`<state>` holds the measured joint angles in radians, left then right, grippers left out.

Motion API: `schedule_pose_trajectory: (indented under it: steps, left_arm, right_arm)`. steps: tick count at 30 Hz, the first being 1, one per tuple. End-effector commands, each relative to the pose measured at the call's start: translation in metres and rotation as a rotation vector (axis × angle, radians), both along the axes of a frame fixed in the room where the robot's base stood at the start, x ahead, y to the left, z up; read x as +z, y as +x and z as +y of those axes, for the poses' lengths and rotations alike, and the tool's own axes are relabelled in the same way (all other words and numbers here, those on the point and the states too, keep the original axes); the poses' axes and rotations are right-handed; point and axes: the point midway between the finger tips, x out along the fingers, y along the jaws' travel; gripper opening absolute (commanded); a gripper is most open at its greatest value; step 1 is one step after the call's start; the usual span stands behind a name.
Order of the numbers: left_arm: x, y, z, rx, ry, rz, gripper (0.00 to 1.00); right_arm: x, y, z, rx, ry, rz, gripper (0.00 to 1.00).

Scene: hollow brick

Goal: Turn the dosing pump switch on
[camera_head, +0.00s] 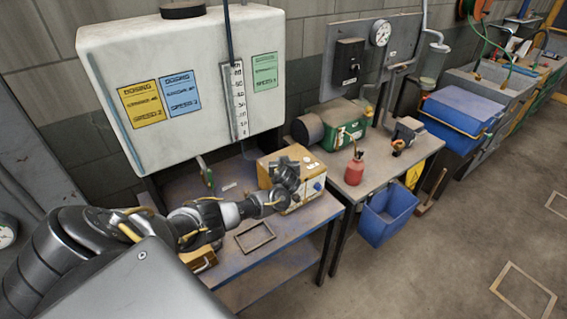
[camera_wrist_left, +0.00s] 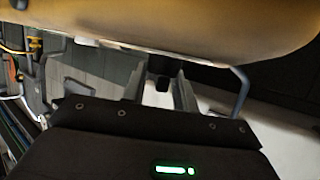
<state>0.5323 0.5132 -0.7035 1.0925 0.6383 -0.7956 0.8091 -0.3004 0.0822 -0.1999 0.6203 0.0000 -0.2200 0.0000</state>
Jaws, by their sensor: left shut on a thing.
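The dosing pump (camera_head: 312,162) is a worn yellow box with a blue knob (camera_head: 318,186) on its front, standing on the blue bench. My left arm reaches in from the left, and its gripper (camera_head: 286,176) is up against the box's front left, covering part of it. In the left wrist view the yellow body (camera_wrist_left: 190,22) fills the top, with my left gripper (camera_wrist_left: 159,82) just below it. A small dark part (camera_wrist_left: 158,66), apparently the pump switch, sits between its fingers. The switch's position cannot be read. My right gripper is out of view.
A big white tank (camera_head: 185,85) with dosing labels stands behind the bench (camera_head: 215,240). A thin frame (camera_head: 254,237) lies on the bench.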

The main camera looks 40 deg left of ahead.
Motion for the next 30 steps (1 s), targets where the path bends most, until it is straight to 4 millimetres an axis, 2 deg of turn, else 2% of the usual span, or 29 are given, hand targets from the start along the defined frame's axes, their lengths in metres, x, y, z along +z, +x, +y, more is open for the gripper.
schedule_pose_trajectory:
  steps: [14, 30]
  left_arm:
    - [-0.002, -0.001, 0.002, -0.45, 0.002, 0.003, 0.06]
    - [-0.006, 0.0, 0.001, -0.891, 0.001, 0.007, 0.04]
  right_arm:
    - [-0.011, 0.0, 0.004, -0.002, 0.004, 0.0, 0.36]
    - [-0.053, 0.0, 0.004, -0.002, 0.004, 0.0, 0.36]
